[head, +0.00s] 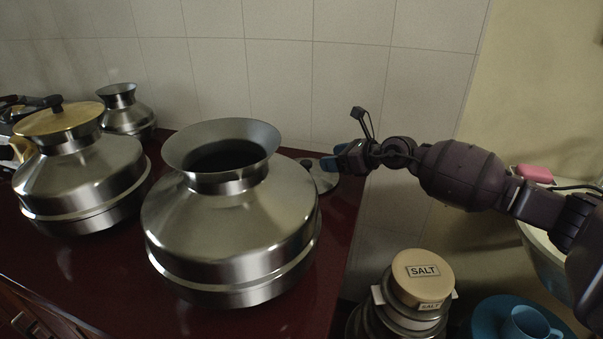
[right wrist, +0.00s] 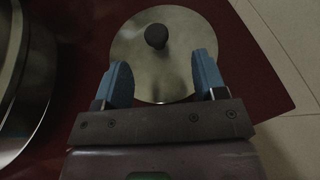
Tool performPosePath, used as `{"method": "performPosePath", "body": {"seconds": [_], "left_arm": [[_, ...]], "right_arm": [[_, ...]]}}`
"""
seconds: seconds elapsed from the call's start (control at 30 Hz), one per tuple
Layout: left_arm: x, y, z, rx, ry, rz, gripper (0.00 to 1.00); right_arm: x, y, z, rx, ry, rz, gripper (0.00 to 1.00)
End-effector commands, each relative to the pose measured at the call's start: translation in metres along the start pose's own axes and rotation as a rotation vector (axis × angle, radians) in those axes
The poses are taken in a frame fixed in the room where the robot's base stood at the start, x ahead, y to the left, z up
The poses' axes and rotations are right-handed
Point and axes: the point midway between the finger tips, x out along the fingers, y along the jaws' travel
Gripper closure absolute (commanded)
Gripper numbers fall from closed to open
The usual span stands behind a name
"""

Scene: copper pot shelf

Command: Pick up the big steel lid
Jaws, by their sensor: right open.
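The big steel lid (right wrist: 140,70) lies flat on the dark red counter in the right wrist view, a round disc with a dark knob (right wrist: 156,36) at its middle. In the head view the lid (head: 326,180) is mostly hidden behind the large pot and my right gripper (head: 338,163). My right gripper (right wrist: 158,78) is open over the lid's near part, its blue fingers spread wider than the knob, which is beyond the fingertips. Nothing is between the fingers but the lid's surface below.
A large open steel pot (head: 240,235) stands left of the lid. A pot with a wooden lid (head: 62,118) and a smaller pot (head: 127,110) stand farther left. A tiled wall (head: 350,85) is behind.

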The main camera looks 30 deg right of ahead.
Motion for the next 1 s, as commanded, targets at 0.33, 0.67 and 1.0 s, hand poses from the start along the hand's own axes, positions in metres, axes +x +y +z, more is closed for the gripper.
{"method": "performPosePath", "body": {"seconds": [0.33,0.67,1.0], "left_arm": [[0.001,0.002,0.018,-0.002,-0.036,0.002,0.6],[0.006,0.002,0.025,0.0,-0.044,0.005,0.6],[0.011,0.002,0.027,0.004,-0.048,0.005,0.6]], "right_arm": [[0.039,0.001,-0.004,0.005,0.003,0.002,0.35],[0.069,0.006,-0.005,0.007,0.005,0.003,0.35],[0.093,0.006,-0.002,0.006,0.002,0.002,0.35]]}}
